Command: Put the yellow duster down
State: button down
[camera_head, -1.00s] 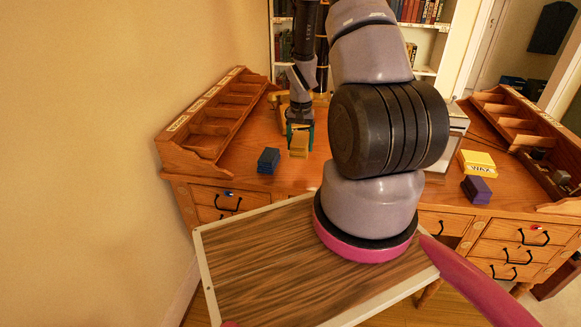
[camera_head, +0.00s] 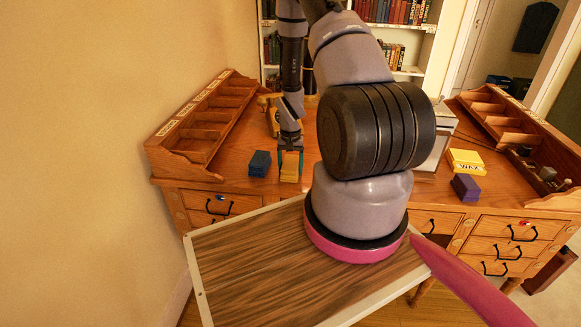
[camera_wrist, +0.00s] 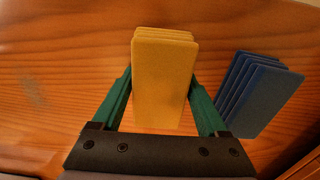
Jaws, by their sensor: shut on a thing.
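The yellow duster (camera_wrist: 162,80) is a ridged yellow block. In the wrist view it stands between the two green fingers of my gripper (camera_wrist: 165,100), which are shut on its sides. In the head view the duster (camera_head: 289,174) is at the front part of the wooden desk, below my gripper (camera_head: 290,160). It is at or very near the desk top; I cannot tell whether it touches. A blue duster (camera_head: 260,163) of similar shape stands just left of it, and it shows on the right in the wrist view (camera_wrist: 257,92).
Wooden racks with compartments stand at the left (camera_head: 215,115) and right (camera_head: 515,130) of the desk. A yellow wax box (camera_head: 466,162) and a purple block (camera_head: 465,188) lie on the right side. The desk top (camera_wrist: 60,75) around the dusters is bare.

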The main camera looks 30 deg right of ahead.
grip_release()
jog(key=shift+f, duration=0.1)
jog(key=shift+s, duration=0.1)
jog(key=shift+d, duration=0.1)
notch_tip(320, 180, up, 13)
notch_tip(320, 180, up, 15)
jog(key=t, duration=0.2)
send_over(290, 162)
jog(key=a, duration=0.3)
jog(key=s+a+r+n+t, duration=0.1)
jog(key=s+a+r, duration=0.1)
jog(key=r, duration=0.4)
jog(key=s+a+r+t, duration=0.1)
jog(key=s+a+r, duration=0.1)
jog(key=r, duration=0.4)
jog(key=s+a+r+t+y, duration=0.1)
jog(key=s+a+r, duration=0.2)
jog(key=s+r, duration=0.3)
jog(key=s+a+r+n+t+y, duration=0.1)
jog(key=s+a+r+t, duration=0.1)
jog(key=s+r, duration=0.5)
jog(key=s+a, duration=0.1)
jog(key=s, duration=0.1)
jog(key=shift+s+n, duration=0.3)
jog(key=shift+s, duration=0.05)
